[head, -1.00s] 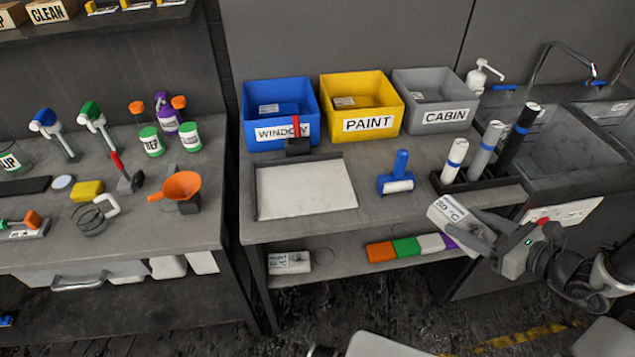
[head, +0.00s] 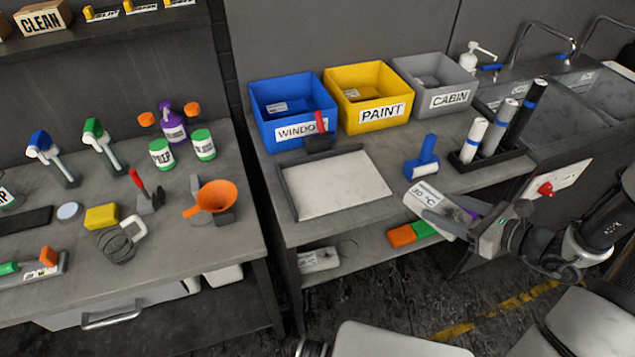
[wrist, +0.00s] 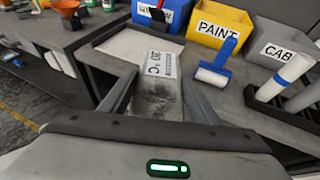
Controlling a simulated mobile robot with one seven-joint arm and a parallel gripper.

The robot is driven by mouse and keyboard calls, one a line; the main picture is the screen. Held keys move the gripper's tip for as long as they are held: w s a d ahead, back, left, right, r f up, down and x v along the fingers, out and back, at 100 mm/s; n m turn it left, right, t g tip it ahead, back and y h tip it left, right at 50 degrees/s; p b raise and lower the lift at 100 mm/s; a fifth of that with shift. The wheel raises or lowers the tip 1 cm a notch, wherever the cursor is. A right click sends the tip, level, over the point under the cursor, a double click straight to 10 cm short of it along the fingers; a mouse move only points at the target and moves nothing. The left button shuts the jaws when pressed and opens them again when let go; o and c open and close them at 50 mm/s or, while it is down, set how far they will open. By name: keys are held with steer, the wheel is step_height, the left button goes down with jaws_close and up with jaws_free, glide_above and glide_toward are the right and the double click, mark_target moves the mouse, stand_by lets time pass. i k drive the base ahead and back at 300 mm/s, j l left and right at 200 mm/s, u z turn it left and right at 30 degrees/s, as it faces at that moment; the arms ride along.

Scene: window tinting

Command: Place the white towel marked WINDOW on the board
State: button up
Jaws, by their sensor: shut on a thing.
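My gripper (head: 448,208) is shut on a white folded towel (head: 421,198), in front of the bench's front edge and above the lower shelf. The towel's label shows "30 °C".
A blue-handled roller (head: 421,160) stands right of the board. Blue WINDOW (head: 292,110), yellow PAINT (head: 370,97) and grey CABIN (head: 437,84) bins stand behind. A red-handled tool (head: 320,135) is at the board's back edge. Several rolls (head: 496,130) stand upright at right. A labelled white item (head: 319,259) lies on the lower shelf.

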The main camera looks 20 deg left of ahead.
mark_target(332, 177)
steer(key=k+j, duration=0.1)
steer(key=j, duration=0.25)
steer(key=k+j, duration=0.1)
steer(key=j, duration=0.25)
steer(key=k+j, duration=0.1)
steer(key=j, duration=0.3)
steer(key=k+j, duration=0.15)
steer(key=j, duration=0.2)
